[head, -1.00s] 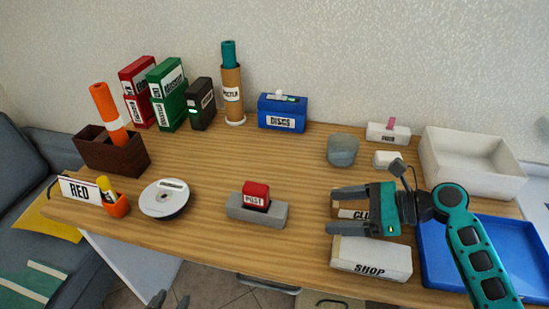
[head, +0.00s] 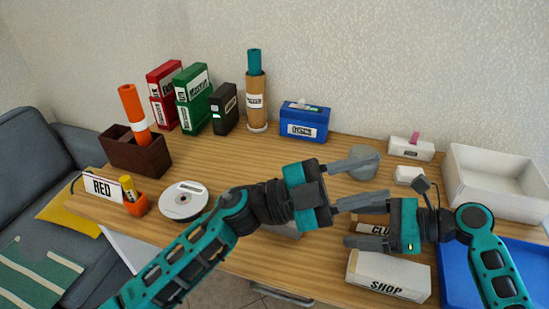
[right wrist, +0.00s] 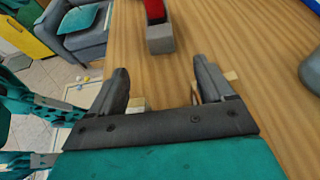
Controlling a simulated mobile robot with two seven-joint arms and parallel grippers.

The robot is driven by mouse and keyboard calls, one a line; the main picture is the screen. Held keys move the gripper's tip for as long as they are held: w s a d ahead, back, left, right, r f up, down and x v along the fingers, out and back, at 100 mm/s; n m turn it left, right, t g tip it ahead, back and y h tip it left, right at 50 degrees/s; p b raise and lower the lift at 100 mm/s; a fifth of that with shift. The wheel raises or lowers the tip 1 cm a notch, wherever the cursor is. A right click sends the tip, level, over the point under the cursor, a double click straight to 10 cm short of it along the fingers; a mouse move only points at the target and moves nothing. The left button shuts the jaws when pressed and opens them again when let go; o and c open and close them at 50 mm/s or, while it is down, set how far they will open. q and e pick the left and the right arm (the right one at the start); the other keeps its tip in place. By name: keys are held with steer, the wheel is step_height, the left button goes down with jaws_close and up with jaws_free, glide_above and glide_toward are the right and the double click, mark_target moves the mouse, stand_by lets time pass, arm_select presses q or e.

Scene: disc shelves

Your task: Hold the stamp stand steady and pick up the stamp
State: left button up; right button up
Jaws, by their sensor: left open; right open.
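The grey stamp stand (head: 284,231) is mostly hidden behind my left arm in the head view, and the red stamp is fully covered there. In the right wrist view the red stamp (right wrist: 155,10) sits in the grey stand (right wrist: 160,42), at the top edge beyond the fingers. My left gripper (head: 380,176) is open and empty above the table, past the stand to the right. My right gripper (head: 350,221) is open and empty, right of the stand, with its fingers pointing left towards it. Its fingers (right wrist: 163,82) are apart in the right wrist view.
My two grippers are close together and overlap in the head view. Boxes labelled CLU (head: 372,222) and SHOP (head: 388,277) lie by my right gripper. A grey rounded object (head: 364,163) is behind my left gripper. A white disc (head: 183,201) lies left. A blue tray (head: 455,290) is at right.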

arm_select(q)
steer(key=s+d+f+m+g+y, duration=0.3)
steer(key=m+g+y, duration=0.2)
steer(key=g+y, duration=0.1)
step_height(320, 180, down, 4)
steer(key=w+a+m+y, duration=0.1)
steer(key=w+a+y, duration=0.15)
steer(key=y, duration=0.45)
steer(key=w+a+n+t+y, duration=0.1)
steer(key=w+a+t+y, duration=0.1)
steer(key=w+a+y, duration=0.1)
steer(key=w+a+n+t+y, duration=0.1)
steer(key=w+a+t+y, duration=0.1)
steer(key=w+a+y, duration=0.1)
steer(key=w+a+r+n+t+y, duration=0.1)
steer(key=w+a+n+t+y, duration=0.1)
steer(key=w+a, duration=0.3)
steer(key=shift+w+a+y, duration=0.25)
steer(key=shift+a+y, duration=0.25)
steer(key=shift+a, duration=0.4)
steer(key=shift+a+r, duration=0.1)
arm_select(e)
steer(key=shift+w+a+f, duration=0.1)
steer(key=shift+a, duration=0.15)
steer(key=x, duration=1.2)
steer(key=shift+a, duration=0.15)
steer(key=shift+c, duration=0.2)
steer(key=c, duration=1)
arm_select(q)
steer(key=shift+o, duration=0.2)
